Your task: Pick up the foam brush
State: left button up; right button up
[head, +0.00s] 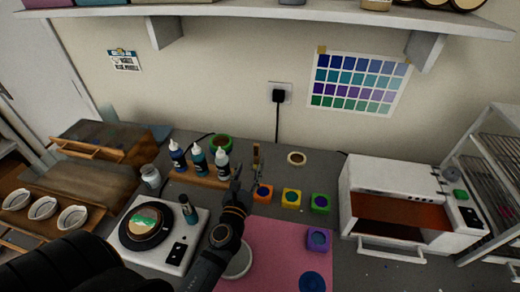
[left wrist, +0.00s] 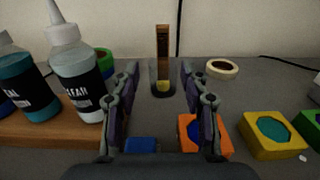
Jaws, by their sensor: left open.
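The foam brush (head: 256,155) stands upright at the back of the grey table, its brown handle pointing up. In the left wrist view the brush (left wrist: 163,45) shows between my fingers but beyond their tips, with a yellowish part low down at its dark base. My left gripper (head: 248,184) is open and empty, in front of the brush. In the left wrist view both fingers of the gripper (left wrist: 159,78) stand apart on either side of the brush, and neither appears to touch it. My right gripper is not in view.
Bottles (head: 198,160) on a wooden rack stand close on the left. An orange cup (head: 263,193), a yellow cup (head: 292,199) and a green cup (head: 320,203) are on the right. A tape roll (head: 297,158) lies behind them. A white oven (head: 390,200) stands farther right.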

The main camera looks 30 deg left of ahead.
aim_at(256, 154)
pick_arm(q)
jog(key=shift+w+a+r+p, duration=0.1)
jog(key=shift+w+r+p, duration=0.35)
jog(key=shift+w+r, duration=0.1)
jog(key=shift+x, duration=0.85)
jog(key=shift+w+a+f, duration=0.15)
jog(key=shift+w+f, duration=0.1)
jog(key=shift+w, duration=0.25)
jog(key=shift+w+a+f, duration=0.2)
jog(key=shift+w+f, duration=0.1)
jog(key=shift+w, duration=0.25)
jog(key=shift+w+r, duration=0.1)
jog(key=shift+w, duration=0.2)
jog(key=x, duration=0.4)
jog(key=shift+d+p, duration=0.25)
jog(key=shift+p, duration=0.15)
jog(key=shift+w+a+f, duration=0.1)
jog(key=shift+w+f, duration=0.15)
jog(key=shift+f, duration=0.05)
jog(key=shift+s+r, duration=0.1)
jog(key=shift+s, duration=0.05)
jog(key=shift+c, duration=0.9)
jog(key=c, duration=0.5)
grip_shut()
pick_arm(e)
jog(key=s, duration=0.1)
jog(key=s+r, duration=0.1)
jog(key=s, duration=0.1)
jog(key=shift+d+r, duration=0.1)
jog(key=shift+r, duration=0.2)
